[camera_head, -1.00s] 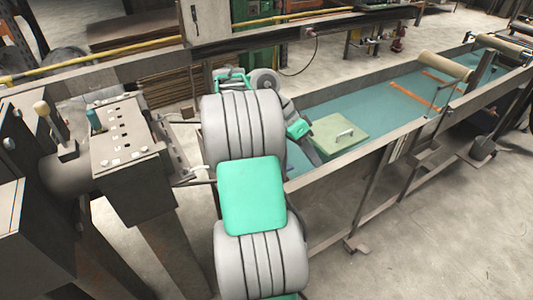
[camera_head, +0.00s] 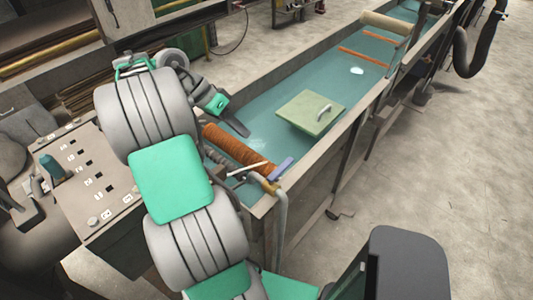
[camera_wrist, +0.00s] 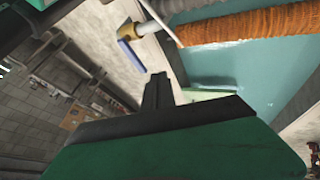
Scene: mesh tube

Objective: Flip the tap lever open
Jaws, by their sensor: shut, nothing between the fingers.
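The tap lever (camera_head: 281,169) is a small blue bar on the brass tap (camera_head: 267,186), at the near end of the trough, right of my arm. In the wrist view the lever (camera_wrist: 129,54) slants near the top centre, beside the brass tap (camera_wrist: 128,29). My gripper (camera_head: 240,128) is dark and sits over the trough, above and left of the lever, apart from it. In the wrist view my gripper (camera_wrist: 158,80) is shut and empty, its tips pointing up just below and right of the lever in the picture.
A rusty orange roller (camera_head: 238,148) lies across the trough (camera_head: 310,82) close to the tap. A grey pipe (camera_head: 280,215) runs down from the tap. A pale green block with a handle (camera_head: 308,112) sits in the trough. A control box (camera_head: 78,165) stands at the left.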

